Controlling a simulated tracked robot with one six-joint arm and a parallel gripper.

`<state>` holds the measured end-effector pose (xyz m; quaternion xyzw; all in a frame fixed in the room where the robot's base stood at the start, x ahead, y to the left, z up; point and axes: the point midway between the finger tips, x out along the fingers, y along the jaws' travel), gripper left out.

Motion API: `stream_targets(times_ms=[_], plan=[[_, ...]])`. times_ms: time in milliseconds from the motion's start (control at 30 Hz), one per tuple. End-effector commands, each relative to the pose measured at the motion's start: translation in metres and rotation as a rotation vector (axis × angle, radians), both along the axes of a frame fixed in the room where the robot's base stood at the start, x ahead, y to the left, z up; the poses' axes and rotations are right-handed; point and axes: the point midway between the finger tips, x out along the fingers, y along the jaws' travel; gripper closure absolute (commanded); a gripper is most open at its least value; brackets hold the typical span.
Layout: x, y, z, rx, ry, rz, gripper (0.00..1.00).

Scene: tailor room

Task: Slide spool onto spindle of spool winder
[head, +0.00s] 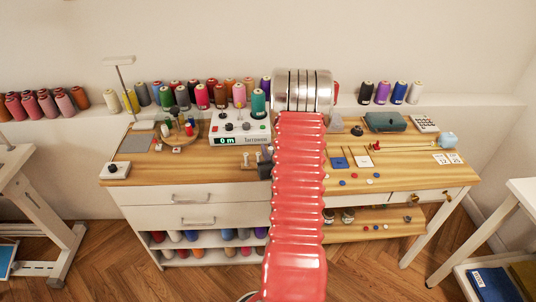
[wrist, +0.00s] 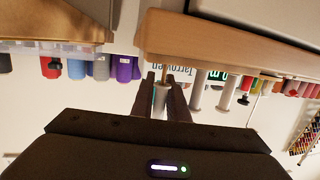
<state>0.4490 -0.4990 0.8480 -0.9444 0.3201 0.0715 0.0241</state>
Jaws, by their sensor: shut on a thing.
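My gripper (wrist: 168,88) is shut on a pale, slim spool (wrist: 160,100), seen between the fingers in the wrist view, which is upside down. A thin peg (wrist: 164,73) of a wooden rack (wrist: 205,45) lines up with the spool's end; I cannot tell whether the spool is still around it. In the head view my gripper (head: 265,169) is a small dark shape beside my red arm, and the held spool is not clear there. The white spool winder (head: 226,139), with a green "0 m" display, stands behind the rack. I cannot make out its spindle clearly.
Other pale spools (wrist: 197,92) stand on the rack beside my gripper. A round wooden thread stand (head: 180,137) is left of the winder. Coloured thread cones (head: 202,96) line the ledge behind. My arm hides the table's middle; the left front tabletop (head: 190,172) is clear.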

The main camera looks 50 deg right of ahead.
Motion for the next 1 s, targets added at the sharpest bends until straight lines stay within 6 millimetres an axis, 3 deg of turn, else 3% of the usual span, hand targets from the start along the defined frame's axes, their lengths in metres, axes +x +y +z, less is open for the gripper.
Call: stream_targets(times_ms=[167,700,733,1000], plan=[[0.000,0.000,-0.018,0.001,0.001,0.000,1.00],[0.000,0.000,-0.024,-0.001,-0.001,0.000,1.00],[0.000,0.000,-0.023,-0.001,-0.001,0.000,0.84],[0.000,0.000,-0.023,-0.001,-0.001,0.000,0.67]])
